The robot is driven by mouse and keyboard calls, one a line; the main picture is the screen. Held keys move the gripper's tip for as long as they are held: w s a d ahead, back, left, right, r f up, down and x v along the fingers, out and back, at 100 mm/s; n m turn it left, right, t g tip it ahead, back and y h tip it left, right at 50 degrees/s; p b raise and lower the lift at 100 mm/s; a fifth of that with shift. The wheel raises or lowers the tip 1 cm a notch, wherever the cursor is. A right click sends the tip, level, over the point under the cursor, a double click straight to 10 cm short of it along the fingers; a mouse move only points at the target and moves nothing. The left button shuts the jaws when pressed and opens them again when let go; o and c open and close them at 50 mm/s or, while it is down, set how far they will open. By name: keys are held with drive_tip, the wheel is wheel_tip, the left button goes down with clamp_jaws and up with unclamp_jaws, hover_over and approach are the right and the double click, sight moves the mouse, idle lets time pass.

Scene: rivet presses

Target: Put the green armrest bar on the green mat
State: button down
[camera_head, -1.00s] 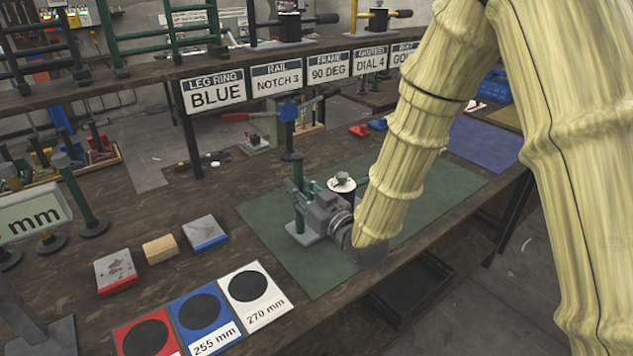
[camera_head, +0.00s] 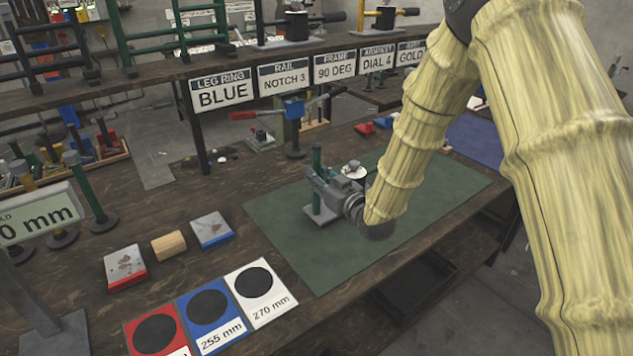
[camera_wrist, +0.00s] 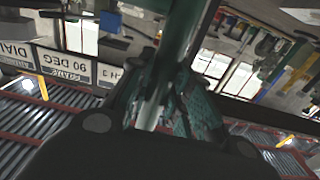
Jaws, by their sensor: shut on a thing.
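The green armrest bar (camera_head: 317,160) stands upright with a grey plate (camera_head: 322,213) at its foot. My gripper (camera_head: 318,186) is shut on it, above the left-middle part of the green mat (camera_head: 300,248). I cannot tell whether the plate touches the mat. In the wrist view the green bar (camera_wrist: 193,28) rises between my dark fingers, with a teal part (camera_wrist: 206,112) beside it. My gripper hides part of the bar.
Red, blue and white cards (camera_head: 253,284) lie at the front, left of the mat. A labelled shelf (camera_head: 230,62) runs across the back. A blue mat (camera_head: 480,138) lies at the right.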

drive_tip(key=shift+f, duration=1.15)
drive_tip(key=c, duration=1.3)
unclamp_jaws()
drive_tip(key=b+v, duration=0.1)
drive_tip(key=v, duration=1.1)
drive_tip(key=shift+b, duration=0.3)
